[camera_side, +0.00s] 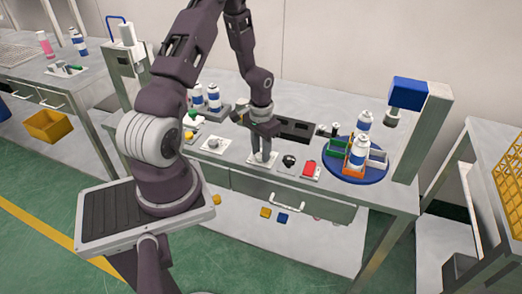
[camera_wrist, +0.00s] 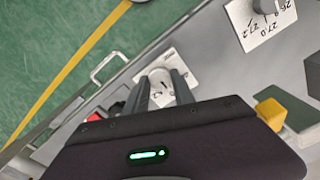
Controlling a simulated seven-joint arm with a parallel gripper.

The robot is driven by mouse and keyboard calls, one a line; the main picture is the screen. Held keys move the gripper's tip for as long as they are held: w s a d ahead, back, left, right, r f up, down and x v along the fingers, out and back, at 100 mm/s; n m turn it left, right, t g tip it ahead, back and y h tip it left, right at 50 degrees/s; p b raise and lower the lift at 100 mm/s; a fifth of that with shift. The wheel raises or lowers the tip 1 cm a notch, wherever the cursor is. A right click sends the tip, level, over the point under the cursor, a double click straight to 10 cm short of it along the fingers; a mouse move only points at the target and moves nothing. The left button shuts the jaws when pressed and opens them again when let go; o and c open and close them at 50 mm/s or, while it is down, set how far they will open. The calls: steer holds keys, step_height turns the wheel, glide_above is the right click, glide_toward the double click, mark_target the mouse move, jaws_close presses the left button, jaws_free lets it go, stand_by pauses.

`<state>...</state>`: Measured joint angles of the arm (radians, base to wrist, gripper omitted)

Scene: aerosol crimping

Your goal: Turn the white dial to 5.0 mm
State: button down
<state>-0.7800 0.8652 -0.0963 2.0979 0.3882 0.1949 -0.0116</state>
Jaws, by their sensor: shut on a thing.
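A white dial (camera_wrist: 161,88) on a pale plate (camera_wrist: 150,70) sits between the fingers of my gripper (camera_wrist: 165,84) in the wrist view. My gripper is shut on it, a finger on each side. A dark pointer mark shows on its top, but the plate's numbers are hidden or too small to read. In the side view, my gripper (camera_side: 261,153) reaches straight down to the plate (camera_side: 258,165) on the bench, and its fingers mostly cover the dial.
A second dial (camera_side: 213,143) on a plate is to the left; its plate (camera_wrist: 268,28) reads 26.9, 27.0 and 27.2. A black knob (camera_side: 289,160) and red part (camera_side: 309,168) are close on the right. A blue turntable (camera_side: 376,172) carries bottles and bins.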

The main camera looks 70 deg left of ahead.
stand_by(0.4)
steer(key=c, duration=1.1)
jaws_free()
steer(key=shift+o, duration=0.2)
step_height(320, 180, up, 7)
steer(key=shift+r, duration=0.1)
